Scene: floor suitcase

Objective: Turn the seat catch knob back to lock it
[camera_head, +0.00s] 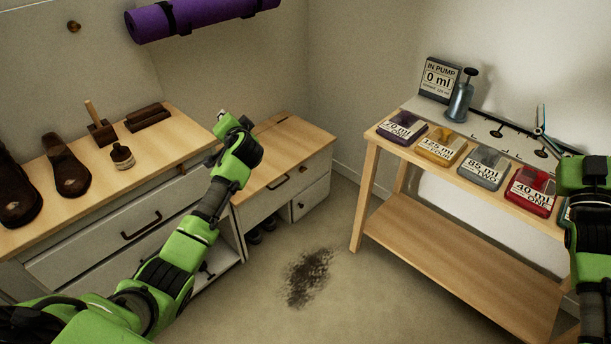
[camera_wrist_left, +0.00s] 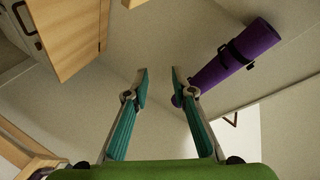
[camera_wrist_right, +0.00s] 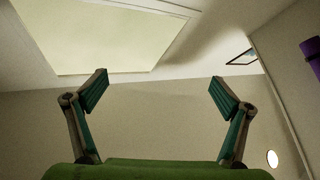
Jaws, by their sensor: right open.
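A low bench (camera_head: 285,141) with a wooden seat top stands in the corner in the head view. Its front bears a dark handle (camera_head: 278,183) and a small round knob (camera_head: 303,170) to the right of it. I cannot tell which way the knob is turned. My left gripper (camera_wrist_left: 160,73) is open and empty in the left wrist view; in the head view its wrist is left of the seat top, and its fingers are hard to make out. My right gripper (camera_wrist_right: 158,86) is open and empty, facing bare wall and ceiling.
A drawer cabinet (camera_head: 105,228) with shoes and brushes on top stands at left. A purple rolled mat (camera_head: 200,15) hangs above it. At right a wooden table (camera_head: 437,243) holds several labelled coloured boxes and a pump bottle (camera_head: 459,103). A dark stain (camera_head: 309,278) marks the open floor.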

